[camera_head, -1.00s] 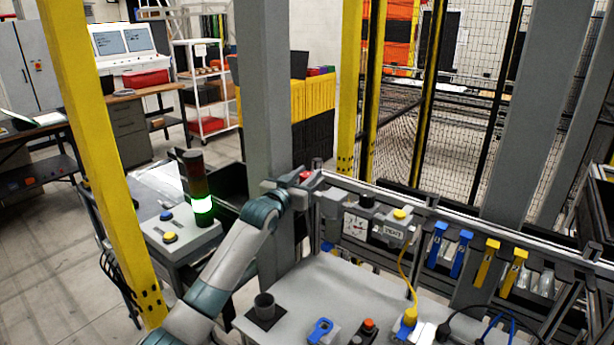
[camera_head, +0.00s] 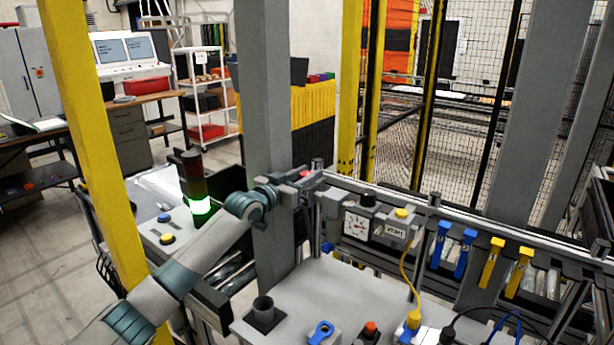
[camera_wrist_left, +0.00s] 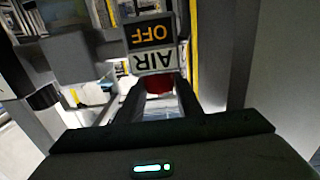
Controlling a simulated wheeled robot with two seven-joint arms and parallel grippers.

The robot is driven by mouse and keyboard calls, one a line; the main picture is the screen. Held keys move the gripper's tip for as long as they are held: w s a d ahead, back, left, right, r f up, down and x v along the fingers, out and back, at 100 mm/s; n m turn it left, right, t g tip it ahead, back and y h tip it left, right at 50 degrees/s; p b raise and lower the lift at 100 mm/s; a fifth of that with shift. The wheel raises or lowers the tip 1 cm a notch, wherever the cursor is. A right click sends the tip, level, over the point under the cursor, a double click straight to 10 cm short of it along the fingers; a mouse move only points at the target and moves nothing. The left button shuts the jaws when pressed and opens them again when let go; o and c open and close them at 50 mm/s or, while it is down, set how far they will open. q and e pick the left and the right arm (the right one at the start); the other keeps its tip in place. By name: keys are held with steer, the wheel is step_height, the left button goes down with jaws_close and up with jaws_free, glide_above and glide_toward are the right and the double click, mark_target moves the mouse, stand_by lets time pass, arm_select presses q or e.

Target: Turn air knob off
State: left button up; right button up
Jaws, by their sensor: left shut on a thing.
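The red air knob (camera_wrist_left: 158,83) shows in the left wrist view, between the two dark fingers of my left gripper (camera_wrist_left: 159,98). A sign reading AIR and OFF (camera_wrist_left: 150,46) is just beyond it, upside down in this view. In the head view my left gripper (camera_head: 303,187) is at the left end of the fixture rail, next to the grey post, with a bit of red (camera_head: 305,172) showing at it. The gripper is shut on the knob. The fingers and the gripper body hide part of the knob. My right gripper is not in view.
A grey post (camera_head: 265,110) stands right beside my left gripper. The rail carries a gauge (camera_head: 356,225) and blue and yellow clips (camera_head: 490,262). A grey table (camera_head: 340,290) with a dark cup (camera_head: 263,308) lies in front. A signal tower (camera_head: 196,185) glows green at left.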

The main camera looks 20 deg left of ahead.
arm_select(q)
steer(key=o, duration=0.8)
steer(key=shift+s+a, duration=0.1)
steer(key=shift+s, duration=0.05)
steer(key=shift+s+a+f+b, duration=0.15)
steer(key=shift+s+b, duration=0.15)
steer(key=shift+s, duration=0.15)
steer(key=shift+b+v, duration=3.1)
steer(key=shift+v, duration=5.05)
